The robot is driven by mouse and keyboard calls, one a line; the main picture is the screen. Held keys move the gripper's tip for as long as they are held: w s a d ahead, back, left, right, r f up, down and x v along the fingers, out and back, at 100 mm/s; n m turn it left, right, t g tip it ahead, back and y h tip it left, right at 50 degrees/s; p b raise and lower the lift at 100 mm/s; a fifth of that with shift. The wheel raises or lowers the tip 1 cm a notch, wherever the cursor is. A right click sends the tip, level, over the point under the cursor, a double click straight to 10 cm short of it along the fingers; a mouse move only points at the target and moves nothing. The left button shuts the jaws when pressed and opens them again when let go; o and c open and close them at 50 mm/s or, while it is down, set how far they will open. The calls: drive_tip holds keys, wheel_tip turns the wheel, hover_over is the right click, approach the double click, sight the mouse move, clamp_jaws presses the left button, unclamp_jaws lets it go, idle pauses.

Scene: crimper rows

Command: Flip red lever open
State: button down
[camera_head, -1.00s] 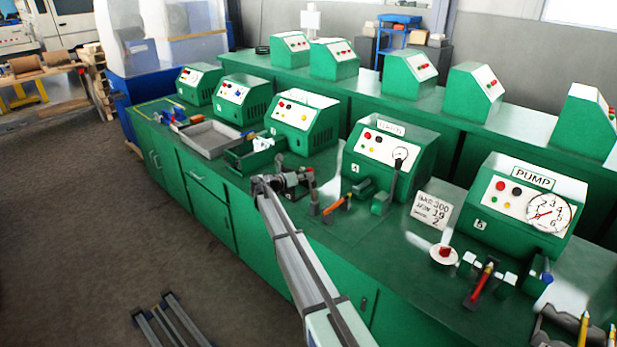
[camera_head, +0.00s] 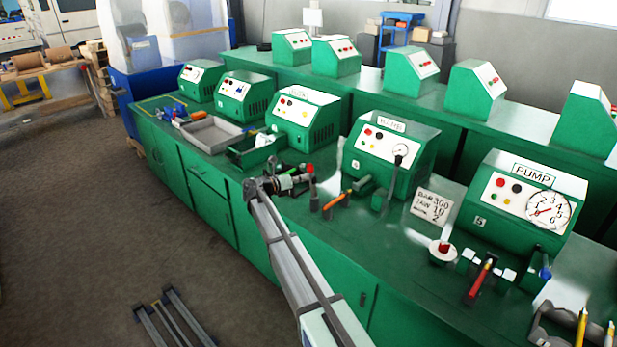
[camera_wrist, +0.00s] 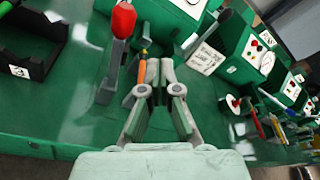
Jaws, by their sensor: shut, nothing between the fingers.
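A red-knobbed lever (camera_wrist: 123,20) stands up on a grey stalk at the upper left of the wrist view. In the head view its red knob (camera_head: 310,169) shows just right of my gripper (camera_head: 290,183). In the wrist view my gripper (camera_wrist: 153,68) is shut and empty, with its fingertips right of the lever's stalk and apart from it in the picture. I cannot tell the depth gap between them. An orange-handled lever (camera_head: 336,201) stands to the right in the head view, and its handle (camera_wrist: 141,72) shows just beside my left fingertip.
A green machine with a gauge (camera_head: 385,150) stands behind the orange-handled lever. A black tray (camera_wrist: 35,40) lies at the left of the wrist view. The PUMP machine (camera_head: 520,205) and another red-handled lever (camera_head: 483,274) are further right. The bench front is mostly clear.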

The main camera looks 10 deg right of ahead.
drive_tip(key=f+b+v, duration=0.1)
drive_tip(key=b+v, duration=0.1)
drive_tip(key=v, duration=0.4)
drive_tip(key=shift+w+a+f, duration=0.2)
drive_tip(key=shift+a+f, duration=0.05)
drive_tip(key=shift+a, duration=0.1)
